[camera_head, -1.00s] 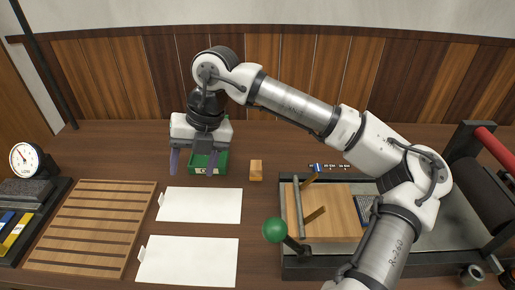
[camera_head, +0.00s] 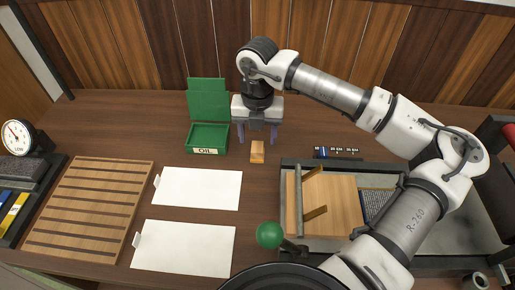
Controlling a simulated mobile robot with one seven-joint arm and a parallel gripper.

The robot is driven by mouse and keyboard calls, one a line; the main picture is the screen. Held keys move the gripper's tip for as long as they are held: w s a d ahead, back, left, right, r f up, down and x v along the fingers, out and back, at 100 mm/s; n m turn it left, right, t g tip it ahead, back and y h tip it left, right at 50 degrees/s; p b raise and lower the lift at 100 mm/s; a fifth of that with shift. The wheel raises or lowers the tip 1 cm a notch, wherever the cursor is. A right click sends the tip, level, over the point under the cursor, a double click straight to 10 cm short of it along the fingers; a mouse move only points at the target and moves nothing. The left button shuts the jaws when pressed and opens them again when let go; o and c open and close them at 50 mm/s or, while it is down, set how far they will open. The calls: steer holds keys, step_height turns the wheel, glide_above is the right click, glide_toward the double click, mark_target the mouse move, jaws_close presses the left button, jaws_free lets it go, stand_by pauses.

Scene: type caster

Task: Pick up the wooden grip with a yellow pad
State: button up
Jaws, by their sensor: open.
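A small wooden block (camera_head: 257,149) stands on the table between the green oil box and the wooden-bedded machine; it looks like the wooden grip, with a lighter yellowish band low on its front. My gripper (camera_head: 257,137) points down, with its two dark fingers apart to the left and right of the block in the picture. The fingers seem above or just behind the block. I cannot tell how high they are, and nothing is between them that I can see as gripped.
The green box labelled OIL (camera_head: 208,139), lid open, is close left of my gripper. Two white sheets (camera_head: 198,188) lie in front. A slatted wooden rack (camera_head: 91,207) is at left. The machine with a green ball knob (camera_head: 270,235) stands at right. A gauge (camera_head: 17,138) is far left.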

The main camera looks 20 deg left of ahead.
mark_target(257, 146)
steer(key=shift+w+a+f+p, duration=0.15)
steer(key=shift+f+p, duration=0.45)
steer(key=shift+f, duration=0.8)
steer(key=shift+w+d+f+p, duration=0.15)
steer(key=shift+f+p, duration=0.45)
steer(key=shift+f, duration=0.75)
steer(key=shift+a, duration=0.1)
steer(key=c, duration=1.2)
steer(key=shift+o, duration=0.2)
steer(key=shift+r, duration=0.1)
step_height(257, 146, up, 20)
steer(key=b, duration=0.4)
